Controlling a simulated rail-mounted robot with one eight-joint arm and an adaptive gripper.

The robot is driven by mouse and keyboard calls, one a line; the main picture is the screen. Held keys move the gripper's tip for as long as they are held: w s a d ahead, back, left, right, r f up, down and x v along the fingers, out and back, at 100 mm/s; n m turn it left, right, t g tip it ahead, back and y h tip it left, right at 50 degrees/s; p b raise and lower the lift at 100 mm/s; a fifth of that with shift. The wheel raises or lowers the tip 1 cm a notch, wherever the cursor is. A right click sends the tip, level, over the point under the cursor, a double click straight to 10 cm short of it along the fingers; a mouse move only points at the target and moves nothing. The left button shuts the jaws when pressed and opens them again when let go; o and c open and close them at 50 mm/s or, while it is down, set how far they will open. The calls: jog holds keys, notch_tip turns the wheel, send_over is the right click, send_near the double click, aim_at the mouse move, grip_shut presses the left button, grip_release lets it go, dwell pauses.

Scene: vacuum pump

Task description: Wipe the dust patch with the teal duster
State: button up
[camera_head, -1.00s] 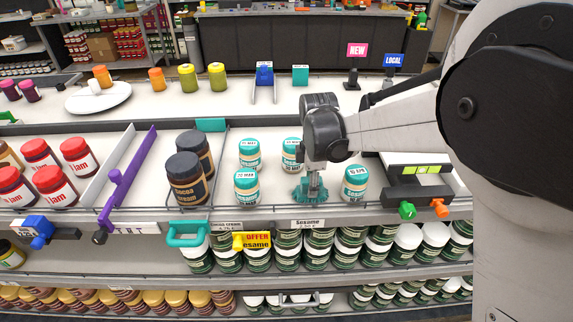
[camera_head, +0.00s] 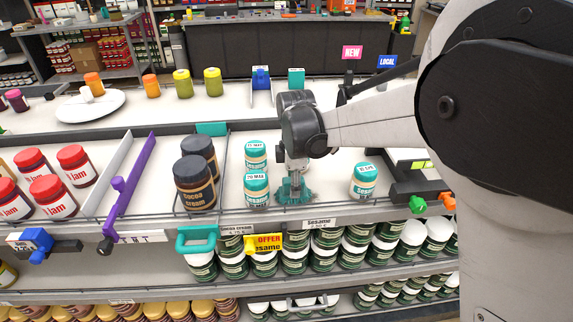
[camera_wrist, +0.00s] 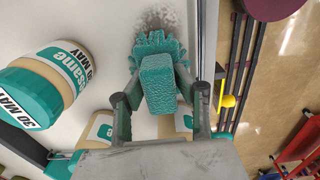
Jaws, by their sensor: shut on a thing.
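My gripper (camera_head: 291,168) is shut on the teal duster (camera_head: 294,190), whose head is low at the shelf surface near the front edge. In the wrist view the duster (camera_wrist: 160,82) sits between the fingers of my gripper (camera_wrist: 160,103), with its ragged head away from my palm. The grey, speckled dust patch (camera_wrist: 160,16) shows just beyond the duster's head and meets its edge. Part of it may be hidden under the head. I cannot make out the patch in the head view.
Teal-lidded sesame jars (camera_head: 256,188) stand close left of the duster, and another jar (camera_head: 363,180) stands to its right with a gap. Dark cocoa jars (camera_head: 195,183) are further left. A wire rail runs along the front edge. A yellow offer sign (camera_head: 266,242) hangs below.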

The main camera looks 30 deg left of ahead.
jog(key=r, duration=0.3)
jog(key=shift+w+d+p, duration=0.1)
jog(key=shift+d+p, duration=0.2)
jog(key=shift+a+r+p, duration=0.15)
jog(key=shift+r+p, duration=0.15)
jog(key=shift+r, duration=0.45)
jog(key=shift+r+p, duration=0.7)
jog(key=shift+r, duration=1.1)
jog(key=shift+f, duration=0.1)
